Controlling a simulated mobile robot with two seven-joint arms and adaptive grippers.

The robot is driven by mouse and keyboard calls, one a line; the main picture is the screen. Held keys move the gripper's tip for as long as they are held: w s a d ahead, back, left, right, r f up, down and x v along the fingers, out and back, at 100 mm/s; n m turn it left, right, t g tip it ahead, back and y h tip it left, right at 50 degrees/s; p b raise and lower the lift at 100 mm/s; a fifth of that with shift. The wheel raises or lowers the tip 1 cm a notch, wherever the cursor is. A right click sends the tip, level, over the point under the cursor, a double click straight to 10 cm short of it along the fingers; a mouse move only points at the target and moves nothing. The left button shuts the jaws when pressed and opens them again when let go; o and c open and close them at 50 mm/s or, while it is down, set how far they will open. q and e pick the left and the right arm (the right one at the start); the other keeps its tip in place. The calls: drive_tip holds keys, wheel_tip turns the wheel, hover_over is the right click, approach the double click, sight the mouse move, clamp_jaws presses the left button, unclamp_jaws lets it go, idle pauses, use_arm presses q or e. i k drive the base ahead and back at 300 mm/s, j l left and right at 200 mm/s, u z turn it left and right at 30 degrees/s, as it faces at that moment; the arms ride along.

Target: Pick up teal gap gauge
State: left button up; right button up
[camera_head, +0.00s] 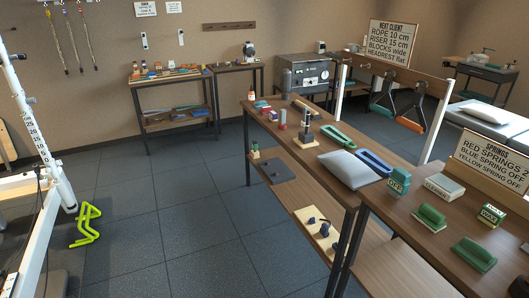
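No gripper of mine is in view. A teal block (398,180) with small markings stands on the long wooden bench (325,174), right of a grey pillow (348,169). It is the thing that looks most like the teal gap gauge, but its lettering is too small to read for certain. Two darker green blocks, one (431,217) behind the other (474,254), lie nearer on the bench. A pale box (444,187) and a small green wax box (491,214) are to the right of the teal block.
A green loop (338,136) and a blue loop (375,163) lie farther back on the bench. A springs sign (490,163) stands at right. A white scaled post (38,135) and lime frame (86,226) stand at left. The middle floor (185,205) is clear.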

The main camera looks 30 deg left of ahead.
sight(398, 183)
drive_tip(key=u, duration=4.2)
drive_tip(key=z, duration=4.2)
drive_tip(key=i+l, duration=0.2)
drive_tip(key=l, duration=0.2)
drive_tip(key=i+l, duration=0.25)
drive_tip(key=i+l+u, duration=0.1)
drive_tip(key=l, duration=0.4)
drive_tip(key=i, duration=0.1)
